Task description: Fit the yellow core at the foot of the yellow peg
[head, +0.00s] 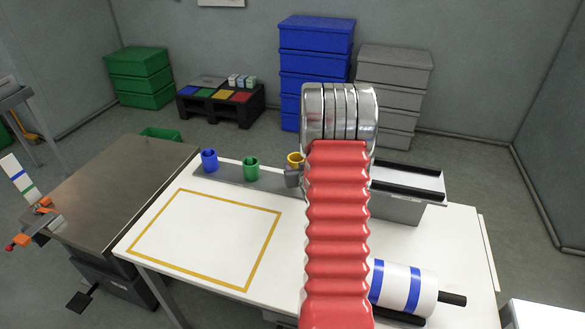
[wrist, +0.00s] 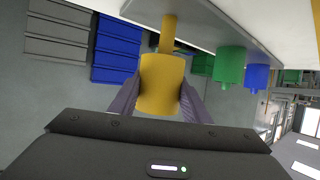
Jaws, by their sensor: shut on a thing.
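My gripper (wrist: 160,92) is shut on the yellow core (wrist: 162,76), with one finger on each side. The wrist view is upside down, with the table at the top. The yellow peg (wrist: 168,34) shows between its base strip and the core, so the core is clear of the peg's foot. The core lines up with the peg, but I cannot tell whether the peg's tip is inside it or behind it.
A green core (head: 251,168) and a blue core (head: 209,160) stand on the grey strip (head: 227,179) left of the yellow one. A white roll with blue bands (head: 397,289) lies right of my arm. The yellow-framed area (head: 205,235) is empty.

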